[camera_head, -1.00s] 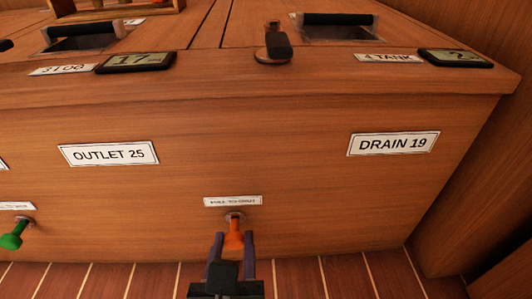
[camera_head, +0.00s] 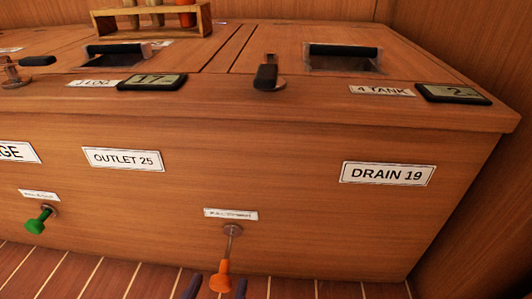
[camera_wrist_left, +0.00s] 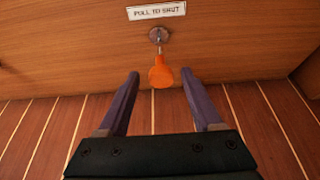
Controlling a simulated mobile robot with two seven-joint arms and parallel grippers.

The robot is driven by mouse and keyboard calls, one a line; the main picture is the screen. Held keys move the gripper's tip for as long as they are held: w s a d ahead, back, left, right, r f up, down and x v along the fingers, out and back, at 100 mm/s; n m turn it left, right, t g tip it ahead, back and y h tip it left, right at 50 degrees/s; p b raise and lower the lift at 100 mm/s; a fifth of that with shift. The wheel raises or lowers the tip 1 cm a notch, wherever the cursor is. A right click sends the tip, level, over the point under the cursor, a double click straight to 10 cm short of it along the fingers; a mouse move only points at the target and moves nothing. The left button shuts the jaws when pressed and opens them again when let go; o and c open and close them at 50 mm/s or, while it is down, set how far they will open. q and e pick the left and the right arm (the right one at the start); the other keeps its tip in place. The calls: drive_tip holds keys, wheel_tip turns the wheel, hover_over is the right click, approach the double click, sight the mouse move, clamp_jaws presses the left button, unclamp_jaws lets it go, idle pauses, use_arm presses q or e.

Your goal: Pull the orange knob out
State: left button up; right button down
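The orange knob (camera_head: 221,278) stands out from the wooden front panel on a bare metal rod, below a small white label (camera_head: 231,214). In the left wrist view the knob (camera_wrist_left: 161,76) hangs between and slightly beyond my fingertips, with gaps on both sides. That view's label reads "PULL TO SHUT" (camera_wrist_left: 157,12). My left gripper (camera_wrist_left: 160,79) is open and empty. In the head view only the fingertips of my left gripper (camera_head: 216,286) show at the bottom edge, either side of the knob. My right gripper is not in view.
A green knob (camera_head: 38,220) sits on the same panel at the left. Plates read "OUTLET 25" (camera_head: 123,160) and "DRAIN 19" (camera_head: 387,174). A black-handled lever (camera_head: 267,76) and small displays (camera_head: 453,94) are along the top. The plank floor (camera_head: 105,280) lies below.

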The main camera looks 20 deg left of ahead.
use_arm(q)
drive_tip(key=shift+d+r, duration=0.1)
drive_tip(key=shift+s+d+r+p, duration=0.1)
drive_tip(key=shift+s+r+p, duration=0.05)
drive_tip(key=shift+s+p, duration=0.15)
drive_tip(key=p+v, duration=0.3)
drive_tip(key=v, duration=0.6)
